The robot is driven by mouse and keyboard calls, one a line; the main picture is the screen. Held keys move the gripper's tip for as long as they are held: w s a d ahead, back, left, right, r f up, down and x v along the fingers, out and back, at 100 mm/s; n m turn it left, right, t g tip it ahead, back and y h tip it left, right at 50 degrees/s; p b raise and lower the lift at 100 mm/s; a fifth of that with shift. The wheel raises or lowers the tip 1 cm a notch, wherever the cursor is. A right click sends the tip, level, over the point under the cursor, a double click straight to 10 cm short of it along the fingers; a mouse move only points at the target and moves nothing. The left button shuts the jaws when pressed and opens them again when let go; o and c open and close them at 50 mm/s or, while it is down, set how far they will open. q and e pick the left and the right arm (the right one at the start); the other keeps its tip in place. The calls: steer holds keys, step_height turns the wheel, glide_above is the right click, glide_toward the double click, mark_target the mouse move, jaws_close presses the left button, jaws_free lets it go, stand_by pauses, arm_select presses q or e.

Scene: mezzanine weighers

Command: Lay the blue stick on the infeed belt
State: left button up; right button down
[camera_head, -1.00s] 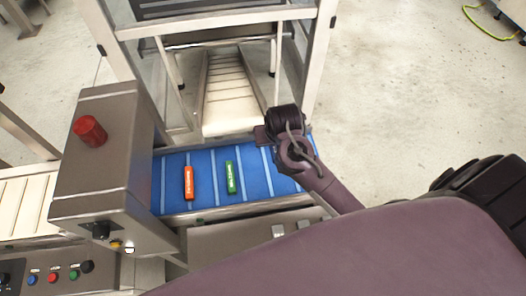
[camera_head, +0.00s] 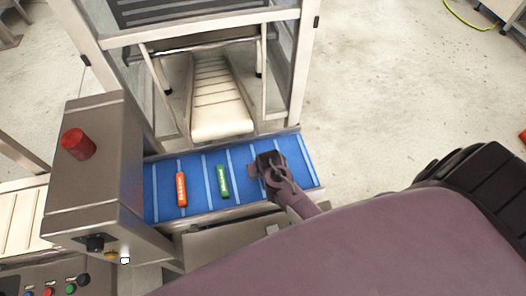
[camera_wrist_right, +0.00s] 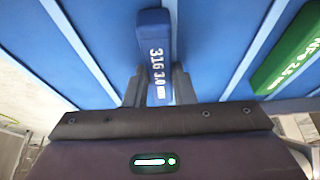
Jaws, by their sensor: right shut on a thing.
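The blue stick (camera_wrist_right: 154,40), with white lettering, is between the fingers of my right gripper (camera_wrist_right: 159,82) in the right wrist view. The gripper is shut on it. In the head view my right gripper (camera_head: 258,170) is low over the right part of the blue infeed belt (camera_head: 296,160), and it hides the stick there. The belt fills the background of the wrist view. I cannot tell whether the stick touches the belt. My left gripper is not in view.
A green stick (camera_head: 222,181) and an orange stick (camera_head: 181,189) lie on the belt to the left of the gripper. A metal housing with a red button (camera_head: 78,144) stands at the belt's left end. A cream chute (camera_head: 221,115) is behind the belt.

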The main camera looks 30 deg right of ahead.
steer(key=shift+f, duration=0.2)
steer(key=c, duration=1.2)
jaws_free()
steer(key=shift+r, duration=0.25)
steer(key=v, duration=1.2)
steer(key=shift+s+f, duration=0.15)
